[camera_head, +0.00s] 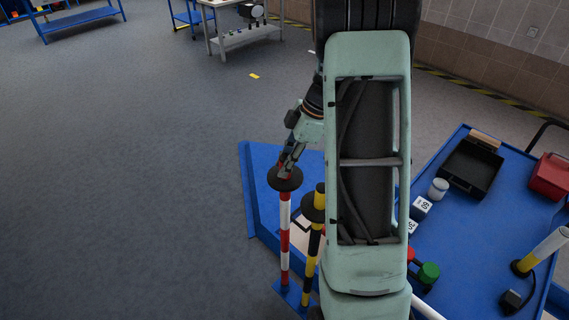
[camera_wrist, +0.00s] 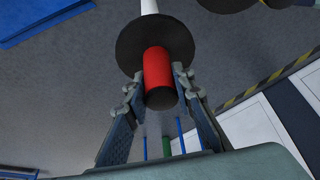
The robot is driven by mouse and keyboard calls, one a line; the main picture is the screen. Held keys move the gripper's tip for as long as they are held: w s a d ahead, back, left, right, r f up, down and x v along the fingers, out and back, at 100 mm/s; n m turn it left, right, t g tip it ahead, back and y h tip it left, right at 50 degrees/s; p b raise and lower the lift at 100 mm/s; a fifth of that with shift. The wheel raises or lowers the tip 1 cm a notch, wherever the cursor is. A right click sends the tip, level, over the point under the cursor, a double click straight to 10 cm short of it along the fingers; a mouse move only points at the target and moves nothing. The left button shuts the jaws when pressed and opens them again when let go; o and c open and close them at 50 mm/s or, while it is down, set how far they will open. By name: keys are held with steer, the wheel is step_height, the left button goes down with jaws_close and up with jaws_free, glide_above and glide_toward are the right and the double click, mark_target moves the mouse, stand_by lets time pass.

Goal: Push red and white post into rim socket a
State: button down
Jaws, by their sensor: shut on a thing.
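The red and white post (camera_head: 285,240) stands upright at the middle of the head view, with a black disc (camera_head: 284,179) near its top. Its lower end meets a blue plate (camera_head: 280,285) at the bottom of the picture. My gripper (camera_head: 286,168) is shut on the red top of the post, just above the disc. The wrist view shows the red end (camera_wrist: 157,68) between the fingers of my gripper (camera_wrist: 160,82), with the black disc beyond it. I cannot make out rim socket a, nor tell how deep the post sits.
A yellow and black post (camera_head: 314,235) with its own black disc stands close on the right, partly behind my arm. Open floor lies left.

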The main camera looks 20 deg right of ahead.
steer(key=shift+r, duration=0.2)
steer(key=shift+r+p, duration=1.1)
steer(key=shift+r, duration=2.1)
